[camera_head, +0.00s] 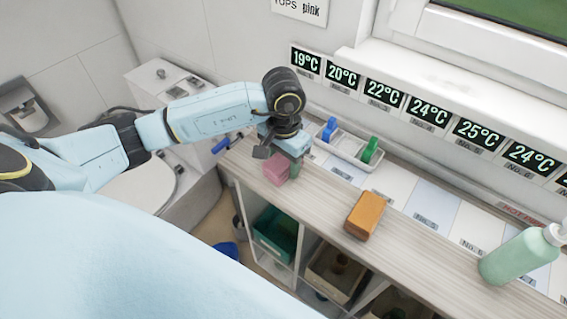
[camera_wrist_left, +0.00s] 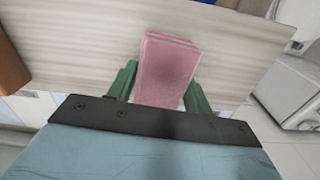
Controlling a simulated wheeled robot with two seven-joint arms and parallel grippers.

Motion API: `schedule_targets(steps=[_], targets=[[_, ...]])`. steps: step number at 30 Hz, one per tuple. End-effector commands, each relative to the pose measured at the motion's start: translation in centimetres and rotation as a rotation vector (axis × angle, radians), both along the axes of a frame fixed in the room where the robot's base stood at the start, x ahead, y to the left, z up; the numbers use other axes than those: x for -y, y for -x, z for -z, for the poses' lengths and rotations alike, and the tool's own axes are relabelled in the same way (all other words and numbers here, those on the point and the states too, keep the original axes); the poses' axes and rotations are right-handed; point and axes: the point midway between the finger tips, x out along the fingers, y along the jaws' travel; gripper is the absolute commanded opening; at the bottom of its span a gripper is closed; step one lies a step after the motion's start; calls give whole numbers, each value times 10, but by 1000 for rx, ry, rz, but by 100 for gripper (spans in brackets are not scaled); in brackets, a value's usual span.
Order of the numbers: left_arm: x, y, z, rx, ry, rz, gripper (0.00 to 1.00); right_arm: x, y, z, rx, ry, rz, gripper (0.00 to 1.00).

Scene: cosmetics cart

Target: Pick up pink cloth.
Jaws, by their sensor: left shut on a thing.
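The pink cloth (camera_head: 276,169) is a folded block at the left end of the wooden cart top (camera_head: 312,206). My left gripper (camera_head: 288,168) reaches down over it from the left and is shut on it. In the left wrist view the pink cloth (camera_wrist_left: 168,70) sits between the two green fingers of my left gripper (camera_wrist_left: 160,90). Whether the cloth touches the cart top cannot be told. My right gripper is not in view.
An orange-brown block (camera_head: 364,215) lies on the cart top to the right. A white tray (camera_head: 345,146) with a blue and a green item stands behind. Temperature displays (camera_head: 428,111) line the wall. Shelves with bins (camera_head: 274,234) are below.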

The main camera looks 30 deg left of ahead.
Motion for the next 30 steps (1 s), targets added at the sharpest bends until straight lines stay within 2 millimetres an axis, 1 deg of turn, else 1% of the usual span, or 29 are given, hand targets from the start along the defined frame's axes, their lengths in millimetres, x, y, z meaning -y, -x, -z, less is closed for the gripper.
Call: schedule_targets(steps=[5,8,11,15,18,21,25,30], targets=[[0,0,-2,1,0,0,28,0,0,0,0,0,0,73],[0,-1,-12,5,0,0,28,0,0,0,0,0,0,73],[-1,-2,-30,6,-1,1,28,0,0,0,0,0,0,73],[-1,-2,-60,7,-1,0,28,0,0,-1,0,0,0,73],[0,-1,-78,5,0,0,28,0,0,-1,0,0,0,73],[0,-1,-91,3,0,0,28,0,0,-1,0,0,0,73],[0,0,-99,1,0,-1,28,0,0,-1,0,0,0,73],[0,0,-101,-1,0,-1,28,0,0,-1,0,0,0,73]])
